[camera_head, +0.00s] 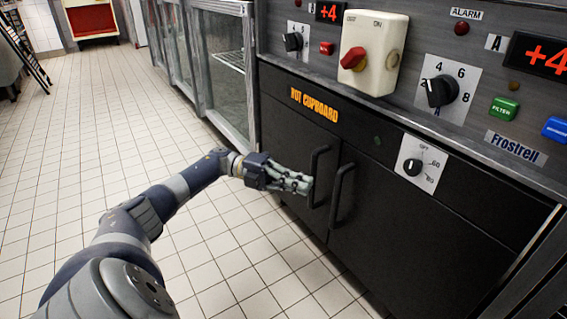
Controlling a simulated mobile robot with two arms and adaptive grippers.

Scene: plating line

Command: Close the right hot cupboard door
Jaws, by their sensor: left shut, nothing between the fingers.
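The hot cupboard has a black front with a yellow "HOT CUPBOARD" label (314,105). Its right door (420,235) looks flush or nearly flush with the front; a small gap would be hard to tell from here. The right door's black handle (341,196) stands upright beside the left door's handle (317,178). My left gripper (306,184) is shut and empty, its fingertips close to the left door's handle. I cannot tell whether they touch it. My right gripper is out of view.
Above the doors is a control panel with a red rotary switch (354,58), black knobs (441,91) and a cupboard dial (412,167). Glass-fronted cabinets (226,75) line the left of the cupboard. The tiled floor (90,130) at left is clear.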

